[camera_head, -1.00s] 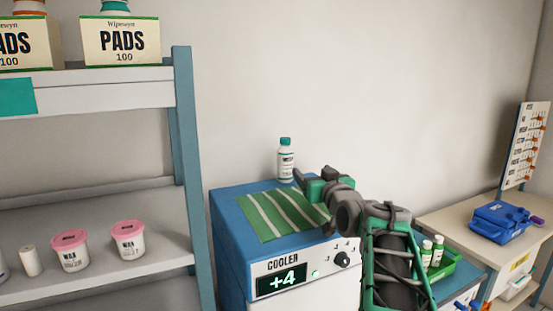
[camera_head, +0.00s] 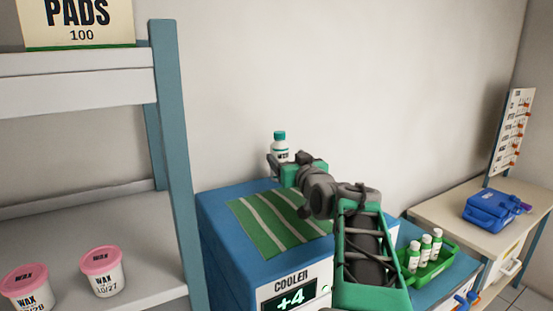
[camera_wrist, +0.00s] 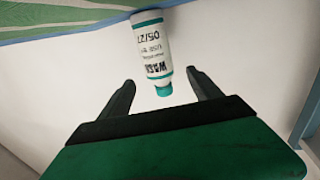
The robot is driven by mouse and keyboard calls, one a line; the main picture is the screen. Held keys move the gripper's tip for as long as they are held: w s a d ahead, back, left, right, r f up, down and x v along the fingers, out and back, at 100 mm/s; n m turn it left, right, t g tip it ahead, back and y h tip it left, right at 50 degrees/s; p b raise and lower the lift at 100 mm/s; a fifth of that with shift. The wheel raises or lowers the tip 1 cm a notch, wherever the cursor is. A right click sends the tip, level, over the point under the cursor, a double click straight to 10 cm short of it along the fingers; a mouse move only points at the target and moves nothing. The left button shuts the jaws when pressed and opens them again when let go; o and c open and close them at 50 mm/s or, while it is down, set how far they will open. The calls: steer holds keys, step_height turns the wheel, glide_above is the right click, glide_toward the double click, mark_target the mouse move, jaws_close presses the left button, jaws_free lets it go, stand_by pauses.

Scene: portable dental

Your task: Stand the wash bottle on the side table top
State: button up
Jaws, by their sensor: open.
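The wash bottle (camera_head: 280,146), white with a teal cap and bands, stands on the blue cooler top (camera_head: 218,205) by the wall. In the head view my gripper (camera_head: 277,168) is in front of it and hides its lower part. In the wrist view the bottle (camera_wrist: 152,48) appears upside down, its cap between the two spread fingers of my gripper (camera_wrist: 160,88). The gripper is open, and clear gaps show on both sides of the cap. The side table top is probably the beige surface (camera_head: 447,214) at the right; I cannot be sure.
A green striped cloth (camera_head: 262,226) lies on the cooler. A green tray (camera_head: 436,268) with several small bottles is right of my arm. A blue case (camera_head: 492,208) sits on the beige surface. A shelf post (camera_head: 178,160) stands close at the left.

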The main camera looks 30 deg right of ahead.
mark_target(283, 150)
steer(key=shift+w+d+r, duration=0.1)
steer(key=shift+w+r, duration=0.1)
steer(key=shift+w, duration=0.15)
steer(key=p+x, duration=0.1)
steer(key=x, duration=0.2)
steer(key=p+x, duration=0.2)
steer(key=x, duration=0.2)
steer(key=shift+r+p, duration=0.2)
steer(key=shift+p, duration=0.1)
steer(key=shift+s, duration=0.15)
jaws_close()
